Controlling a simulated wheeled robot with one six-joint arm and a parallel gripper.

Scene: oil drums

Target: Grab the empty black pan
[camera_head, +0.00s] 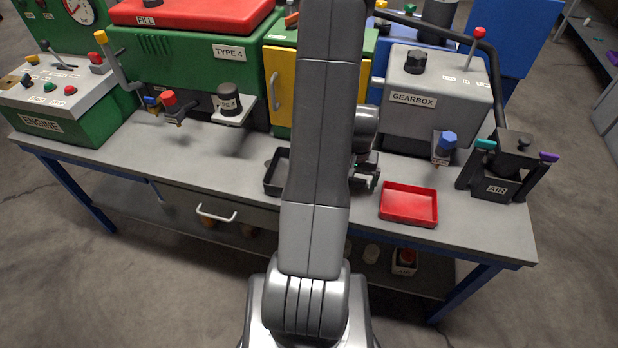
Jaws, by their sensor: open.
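The black pan (273,184) lies on the grey bench top, left of my arm. My arm hides its right part, so I cannot see whether it is empty throughout. My gripper (372,178) is just right of my arm, low over the bench, between the black pan and a red pan. Its jaws are small and partly hidden, and they look open with nothing between them. It is apart from the black pan's visible part.
The red pan (408,206) lies right of my gripper. Behind stand the grey gearbox unit (432,92), a yellow door (281,88) and the green TYPE 4 machine (185,70). The AIR unit (497,170) stands at the right end. The bench top left of the black pan is clear.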

